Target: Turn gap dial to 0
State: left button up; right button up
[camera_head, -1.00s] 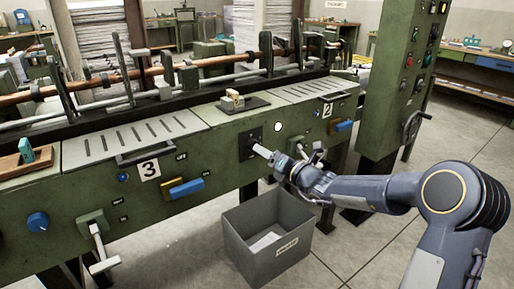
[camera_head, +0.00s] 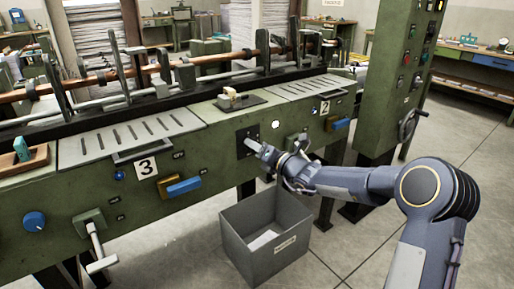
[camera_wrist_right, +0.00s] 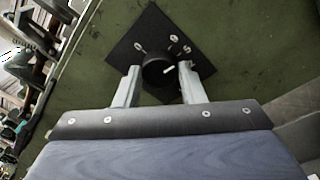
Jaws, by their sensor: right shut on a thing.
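The gap dial (camera_wrist_right: 155,74) is a round black knob on a black diamond-looking plate (camera_wrist_right: 150,25) in the right wrist view. A short white pointer line shows on the knob, angled toward the right. Small white marks on the plate include one like a 0 at upper left and one like an S at right. In the head view the plate (camera_head: 241,142) is on the green machine front. My right gripper (camera_wrist_right: 160,75) has a finger on each side of the knob and is shut on it. In the head view the right gripper (camera_head: 254,145) reaches the plate and hides the knob. My left gripper is out of view.
A grey open bin (camera_head: 246,240) with paper stands on the floor below the dial. A yellow-and-blue handle (camera_head: 183,187), a blue knob (camera_head: 34,221) and a lever (camera_head: 97,247) stick out of the machine front to the left. A green control column (camera_head: 392,90) stands at right.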

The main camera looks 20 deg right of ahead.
jog(key=n+b, duration=0.5)
jog(key=n, duration=0.1)
jog(key=n+h+b, duration=0.1)
jog(key=n+b, duration=0.4)
jog(key=n, duration=0.1)
jog(key=n+h+b, duration=0.1)
jog(key=n+b, duration=0.4)
jog(key=n, duration=0.1)
jog(key=shift+s+a+g, duration=0.1)
jog(key=shift+a+g, duration=0.15)
jog(key=shift+g, duration=0.05)
jog(key=shift+n, duration=0.3)
dwell(0.5)
jog(key=o, duration=1)
jog(key=shift+r, duration=0.1)
